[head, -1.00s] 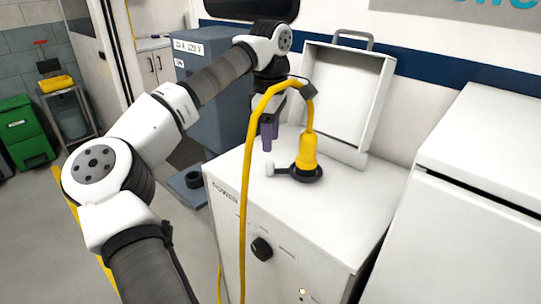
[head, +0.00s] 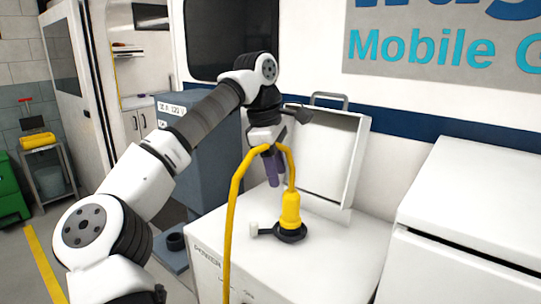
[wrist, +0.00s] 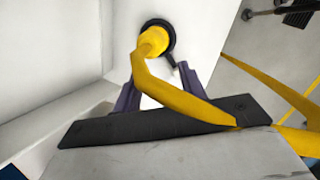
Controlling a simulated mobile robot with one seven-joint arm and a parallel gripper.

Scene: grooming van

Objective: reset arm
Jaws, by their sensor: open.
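My gripper (head: 274,170) has dark purple fingers and hangs above the white power cabinet (head: 330,250), behind the yellow plug. In the wrist view its two fingers (wrist: 158,92) stand apart, with nothing held between them. The yellow plug (head: 290,210) sits upright in a round black inlet (head: 290,233) on the cabinet's top. Its yellow cable (head: 233,220) rises from the plug, arches close to my gripper and drops down the cabinet's front. I cannot tell whether the cable touches the gripper. In the wrist view the cable (wrist: 175,97) crosses in front of the fingers.
An open white lid (head: 320,155) stands at the back of the cabinet. A white unit (head: 470,220) is at the right. A blue-grey box (head: 215,150) is behind my arm. Open floor (head: 25,270) lies at the left.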

